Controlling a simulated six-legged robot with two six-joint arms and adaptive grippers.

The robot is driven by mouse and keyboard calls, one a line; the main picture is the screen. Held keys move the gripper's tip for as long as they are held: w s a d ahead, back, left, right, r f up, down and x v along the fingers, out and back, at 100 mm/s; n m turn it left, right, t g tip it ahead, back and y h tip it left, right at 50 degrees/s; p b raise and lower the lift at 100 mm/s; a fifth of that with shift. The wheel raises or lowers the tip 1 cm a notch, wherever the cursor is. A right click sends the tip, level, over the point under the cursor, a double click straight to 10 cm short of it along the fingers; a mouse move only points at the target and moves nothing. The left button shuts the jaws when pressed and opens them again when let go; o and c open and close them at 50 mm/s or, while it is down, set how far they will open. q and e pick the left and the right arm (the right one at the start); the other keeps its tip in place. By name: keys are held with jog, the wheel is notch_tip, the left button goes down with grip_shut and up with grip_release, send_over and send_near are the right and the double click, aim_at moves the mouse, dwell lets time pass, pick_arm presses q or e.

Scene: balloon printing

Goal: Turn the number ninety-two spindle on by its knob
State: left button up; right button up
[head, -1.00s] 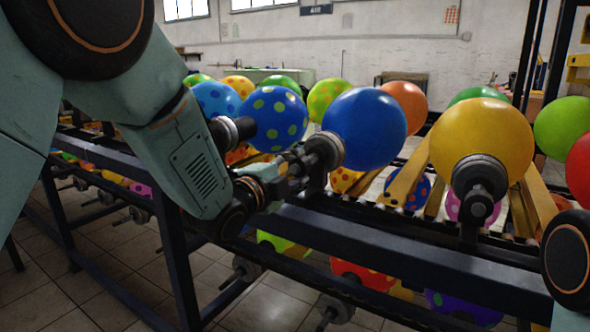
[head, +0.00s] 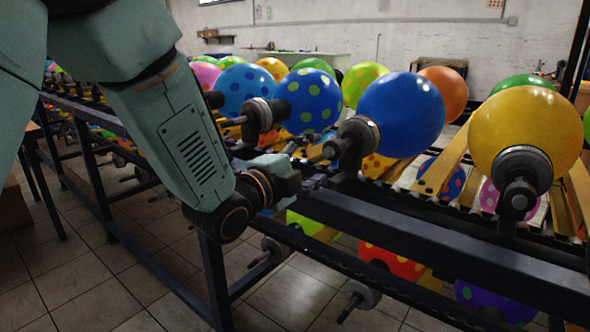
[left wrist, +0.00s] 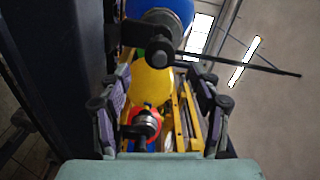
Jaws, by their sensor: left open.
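The spindles stand along the rack; I can read no number on them, so I cannot tell which is ninety-two. The spindle with the plain blue balloon (head: 402,113) has a grey hub and a dark knob (head: 337,149). My left gripper (head: 305,160) is open and empty, just left of and below this knob, apparently apart from it. In the left wrist view my open left gripper (left wrist: 160,78) has one finger on each side; a blue-balloon spindle's dark knob (left wrist: 160,52) shows beyond the fingertips. My right gripper is out of view.
The yellow balloon's spindle (head: 521,183) is to the right, the spotted blue balloon's spindle (head: 258,115) to the left. A dark rail (head: 420,235) runs along the rack's front below the knobs. Balloons hang on a lower level.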

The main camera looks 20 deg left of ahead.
pick_arm(q)
jog(key=v, duration=0.6)
dwell(0.4)
jog(key=s+a+f+n+g+y+p, duration=0.2)
jog(key=s+f+n+g, duration=0.25)
jog(key=f+n, duration=0.55)
jog(key=s+a+f+n+g+y+p, duration=0.25)
jog(key=s+f+n+g, duration=0.35)
jog(key=f, duration=0.7)
jog(key=s+f+n+g+y+p, duration=0.1)
jog(key=s+f, duration=0.5)
jog(key=s, duration=0.6)
jog(key=s+a+f+n+g+p, duration=0.1)
jog(key=s+f+n+g+p, duration=0.2)
jog(key=s, duration=1)
notch_tip(320, 180, down, 3)
jog(key=shift+s+a+r+g+y, duration=0.15)
jog(key=shift+s+g+y, duration=0.2)
jog(key=shift+g, duration=0.9)
jog(key=shift+w, duration=0.15)
